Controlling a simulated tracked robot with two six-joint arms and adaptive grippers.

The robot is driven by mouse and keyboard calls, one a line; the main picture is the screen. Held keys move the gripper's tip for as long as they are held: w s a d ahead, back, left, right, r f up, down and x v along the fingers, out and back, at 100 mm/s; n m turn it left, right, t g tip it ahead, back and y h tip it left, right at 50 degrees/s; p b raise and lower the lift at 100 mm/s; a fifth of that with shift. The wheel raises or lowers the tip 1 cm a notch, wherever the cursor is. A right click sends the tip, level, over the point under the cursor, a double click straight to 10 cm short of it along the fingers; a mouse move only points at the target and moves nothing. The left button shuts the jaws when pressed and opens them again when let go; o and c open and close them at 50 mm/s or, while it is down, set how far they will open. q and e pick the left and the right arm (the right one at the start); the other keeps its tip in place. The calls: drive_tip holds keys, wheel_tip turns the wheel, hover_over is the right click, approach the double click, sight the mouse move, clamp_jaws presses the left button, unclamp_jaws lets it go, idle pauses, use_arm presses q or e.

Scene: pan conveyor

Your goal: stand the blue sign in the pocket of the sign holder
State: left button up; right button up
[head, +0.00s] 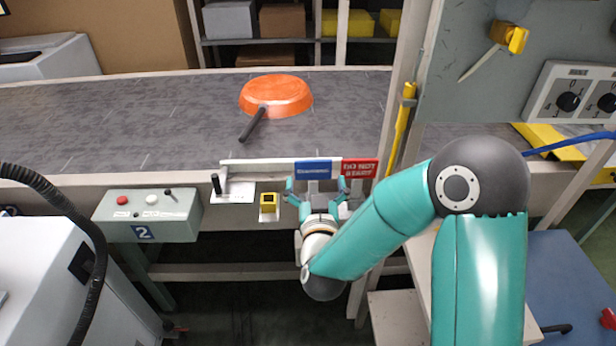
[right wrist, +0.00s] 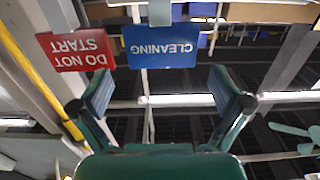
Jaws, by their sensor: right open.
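The blue sign (head: 313,169), lettered CLEANING, is at the conveyor's near edge, just left of a red sign. In the right wrist view the blue sign (right wrist: 161,46) appears upside down, with a pale tab at its top edge. My right gripper (head: 316,187) is open and empty, its fingers spread on either side of the blue sign's lower part. In the right wrist view the open fingers (right wrist: 165,95) stand apart from the sign. A small yellow block with a dark opening (head: 268,200) may be the sign holder; I cannot tell for sure. My left gripper is out of view.
The red DO NOT START sign (head: 360,168) is close on the right, beside a post with a yellow bar (head: 401,128). An orange pan (head: 276,95) lies on the conveyor (head: 150,115). A control box (head: 148,215) and a black-knobbed lever (head: 216,184) are left.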

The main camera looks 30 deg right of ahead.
sight(313, 164)
drive_tip(key=x, duration=0.1)
drive_tip(key=p+x, duration=0.1)
drive_tip(key=x, duration=0.3)
drive_tip(key=shift+w+a+r, duration=0.1)
drive_tip(key=shift+w+r, duration=0.05)
drive_tip(key=shift+r, duration=0.25)
drive_tip(key=shift+w, duration=0.3)
drive_tip(key=shift+c, duration=0.2)
drive_tip(key=c, duration=1.3)
drive_tip(key=shift+r, duration=0.15)
